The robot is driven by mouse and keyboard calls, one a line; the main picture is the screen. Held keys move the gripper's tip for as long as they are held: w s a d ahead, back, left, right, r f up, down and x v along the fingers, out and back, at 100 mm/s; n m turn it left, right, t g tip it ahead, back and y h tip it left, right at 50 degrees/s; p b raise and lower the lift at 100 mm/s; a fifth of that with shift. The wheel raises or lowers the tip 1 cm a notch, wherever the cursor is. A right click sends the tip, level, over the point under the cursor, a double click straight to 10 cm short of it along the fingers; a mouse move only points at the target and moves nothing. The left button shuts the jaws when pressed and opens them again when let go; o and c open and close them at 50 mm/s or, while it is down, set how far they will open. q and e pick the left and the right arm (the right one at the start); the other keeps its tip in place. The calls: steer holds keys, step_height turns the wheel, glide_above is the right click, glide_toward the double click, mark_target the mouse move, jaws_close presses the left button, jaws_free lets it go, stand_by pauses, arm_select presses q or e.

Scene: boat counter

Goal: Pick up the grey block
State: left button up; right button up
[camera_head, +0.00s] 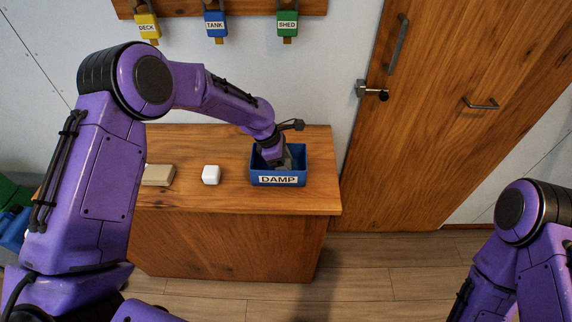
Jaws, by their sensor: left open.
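My left gripper (280,164) reaches down into the blue bin (278,181) labelled DAMP, at the right end of the wooden counter. Its jaws are open, but the fingertips are small and partly hidden by the wrist and bin wall. No clearly grey block shows apart from the gripper's own dark grey parts; whether one lies in the bin under the gripper I cannot tell. A flat beige-grey block (158,175) lies on the counter at the left, apart from the gripper, its left end hidden by my arm. My right gripper is out of the picture.
A white cube (211,174) stands on the wooden counter (230,200) between block and bin. Yellow DECK, blue TANK (215,24) and green SHED tags hang from a wall rail. A wooden door (440,110) is at the right. The counter's front strip is clear.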

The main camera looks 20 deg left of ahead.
arm_select(q)
steer(key=shift+w+d+f, duration=0.1)
steer(key=c, duration=0.8)
